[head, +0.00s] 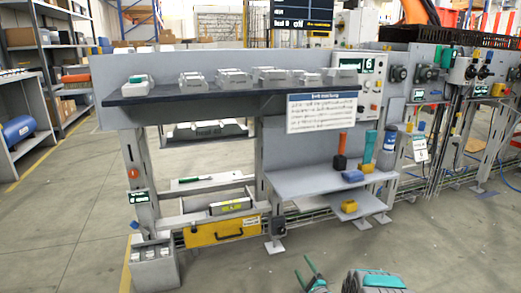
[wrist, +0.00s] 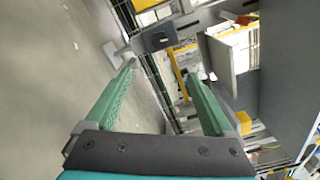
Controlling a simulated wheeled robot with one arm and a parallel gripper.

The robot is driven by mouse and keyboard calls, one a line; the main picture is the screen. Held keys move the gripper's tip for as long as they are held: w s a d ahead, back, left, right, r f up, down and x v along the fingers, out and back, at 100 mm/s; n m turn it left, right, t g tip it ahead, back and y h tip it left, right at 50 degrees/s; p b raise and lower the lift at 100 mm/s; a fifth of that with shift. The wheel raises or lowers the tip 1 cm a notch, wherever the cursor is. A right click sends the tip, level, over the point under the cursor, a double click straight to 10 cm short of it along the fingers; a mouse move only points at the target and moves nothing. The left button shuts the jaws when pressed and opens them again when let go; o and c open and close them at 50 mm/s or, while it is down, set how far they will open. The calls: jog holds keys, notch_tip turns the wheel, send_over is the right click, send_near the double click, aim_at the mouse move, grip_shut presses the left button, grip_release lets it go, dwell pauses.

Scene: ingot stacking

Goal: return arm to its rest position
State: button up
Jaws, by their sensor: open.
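My gripper (head: 304,265) shows at the bottom edge of the head view, low in front of the workbench and apart from it. Its two green fingers are spread, with nothing between them. The wrist view also shows my gripper (wrist: 161,69) open and empty, with the floor and the bench's frame beyond it. A teal part of my arm shows beside it in the head view. Several silver ingots (head: 234,78) rest on the dark top shelf (head: 215,95) of the bench, well above and behind my gripper.
A grey lower shelf (head: 305,183) holds bottles and coloured blocks. A yellow drawer front (head: 215,232) and a small grey bin (head: 153,270) stand at lower left. Machine panels (head: 465,68) line the right. Open concrete floor (head: 70,220) lies left and in front.

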jog(key=d+r+n+g+h+p, duration=0.2)
jog(key=d+r+n+g+h, duration=0.4)
jog(key=r, duration=0.7)
jog(key=s+d+r+n+g+h, duration=0.1)
jog(key=s+d+r+n+g, duration=0.25)
jog(key=s+r, duration=0.8)
jog(key=s+a+r+n+g+p, duration=0.1)
jog(key=s+a+r+n+g, duration=0.2)
jog(key=s, duration=1.3)
jog(key=s+a+r+n+g+y+p, duration=0.1)
jog(key=s+a+r+n+g, duration=0.2)
jog(key=s+r, duration=0.4)
jog(key=s+a+r+n+g+p, duration=0.1)
jog(key=s+a+r+n+g, duration=0.2)
jog(key=s, duration=2.3)
jog(key=a+r+n, duration=0.1)
jog(key=a+r, duration=0.1)
jog(key=a, duration=0.1)
jog(key=shift+r, duration=0.4)
jog(key=shift+a+f+g, duration=0.1)
jog(key=shift+g, duration=0.15)
